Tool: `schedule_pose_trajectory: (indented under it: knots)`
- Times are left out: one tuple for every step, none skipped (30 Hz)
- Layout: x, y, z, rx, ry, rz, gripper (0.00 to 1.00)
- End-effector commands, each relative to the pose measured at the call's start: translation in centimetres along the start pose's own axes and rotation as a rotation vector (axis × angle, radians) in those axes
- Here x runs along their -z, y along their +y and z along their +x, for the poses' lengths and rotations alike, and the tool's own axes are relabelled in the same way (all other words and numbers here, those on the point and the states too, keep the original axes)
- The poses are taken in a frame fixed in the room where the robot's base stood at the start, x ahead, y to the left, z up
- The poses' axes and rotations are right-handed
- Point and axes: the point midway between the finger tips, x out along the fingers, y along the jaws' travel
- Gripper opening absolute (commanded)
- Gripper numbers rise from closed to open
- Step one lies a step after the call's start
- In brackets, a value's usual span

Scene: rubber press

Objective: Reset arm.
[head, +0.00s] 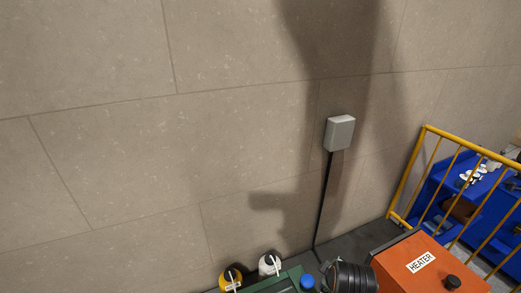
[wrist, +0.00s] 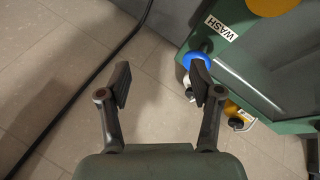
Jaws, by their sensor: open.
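My gripper (wrist: 161,78) is open in the wrist view, its two dark fingers spread wide with nothing between them. I cannot make out my gripper in the head view.
In the head view, the orange HEATER box (head: 415,265) is at the lower right, near a yellow railing (head: 398,190). The green machine (head: 262,284) is at the bottom. A grey wall box (head: 340,133) has a black cable (head: 325,205).

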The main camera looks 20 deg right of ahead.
Motion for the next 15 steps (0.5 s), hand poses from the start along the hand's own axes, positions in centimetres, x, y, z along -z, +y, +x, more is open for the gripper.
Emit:
schedule_pose_trajectory:
  knots:
    - [3.1,-0.6,-1.3,-0.052,0.062,0.039,0.65]
    - [5.1,-1.0,-2.4,-0.086,0.109,0.077,0.65]
    - [7.9,-1.7,-4.0,-0.129,0.182,0.132,0.65]
    - [10.0,-2.3,-5.5,-0.157,0.243,0.177,0.65]
    - [12.0,-2.9,-7.1,-0.179,0.309,0.224,0.65]
    - [14.4,-3.9,-9.4,-0.201,0.398,0.287,0.65]
    - [16.0,-4.7,-11.2,-0.210,0.465,0.333,0.65]
    - [17.4,-5.5,-12.9,-0.213,0.529,0.376,0.65]
    - [19.1,-6.5,-15.3,-0.211,0.615,0.432,0.65]
    - [20.2,-7.3,-17.1,-0.204,0.678,0.471,0.65]
    - [21.2,-8.1,-18.8,-0.194,0.739,0.510,0.65]
    - [22.2,-9.2,-21.1,-0.173,0.818,0.559,0.65]
    - [22.9,-10.0,-22.9,-0.155,0.875,0.594,0.65]
    - [23.4,-10.8,-24.6,-0.133,0.932,0.629,0.65]
    - [24.1,-11.9,-27.0,-0.099,1.006,0.673,0.65]
